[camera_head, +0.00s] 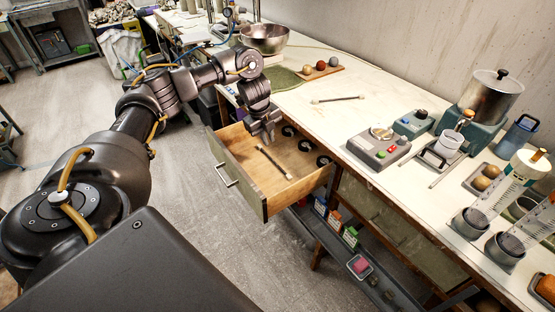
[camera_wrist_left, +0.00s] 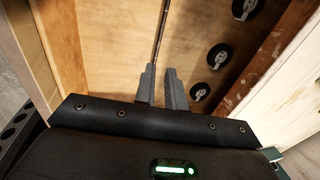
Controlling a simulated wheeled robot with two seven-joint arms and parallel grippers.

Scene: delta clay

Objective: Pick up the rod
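A thin dark rod with light ends (camera_head: 273,161) lies on the wooden floor of the open drawer (camera_head: 222,158). In the left wrist view the rod (camera_wrist_left: 160,32) runs from the top edge down towards my fingertips. A similar rod (camera_head: 337,99) lies on the white tabletop. My left gripper (camera_head: 263,137) points down over the back part of the drawer, near the rod's far end. My right gripper is not in view.
Several dark round pieces (camera_head: 323,161) line the drawer's right side. The drawer walls and the table edge stand close around my left gripper. A grey device with buttons (camera_head: 379,147) and a metal pot (camera_head: 490,96) stand on the table (camera_head: 315,122). A shelf with small boxes (camera_head: 335,219) is below.

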